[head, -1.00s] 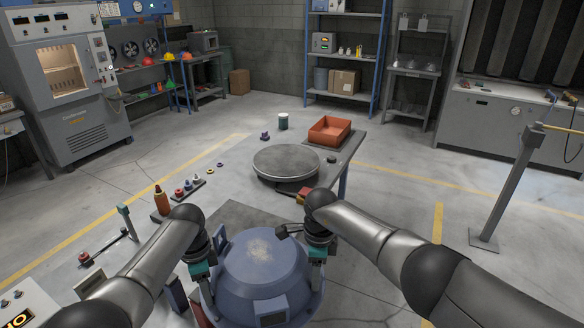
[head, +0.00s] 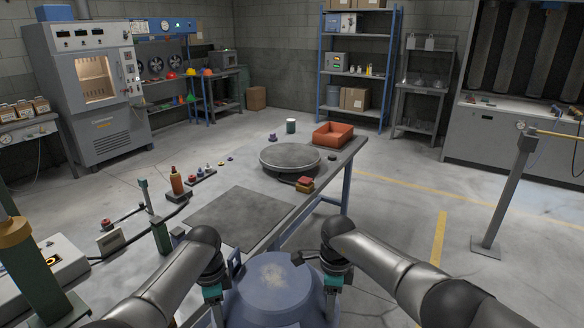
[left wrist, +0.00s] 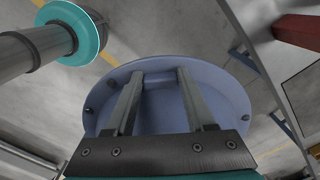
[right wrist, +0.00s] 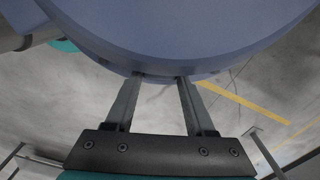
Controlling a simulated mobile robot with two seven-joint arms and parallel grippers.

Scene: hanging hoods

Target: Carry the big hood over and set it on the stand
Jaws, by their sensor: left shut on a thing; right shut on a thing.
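The big hood is a blue-grey dome (head: 272,296) with a worn pale patch on top. It is low in the head view, in front of the table's near end, with its lower part cut off by the frame. My left gripper (head: 213,292) is shut on its left side and my right gripper (head: 334,284) on its right side. The rim also shows between the fingers in the left wrist view (left wrist: 215,95) and above them in the right wrist view (right wrist: 190,30). A round grey platform (head: 290,157), possibly the stand, is on the table, apart from the hood.
A control box (head: 45,270) is at left. A grey post (head: 505,190) stands at right.

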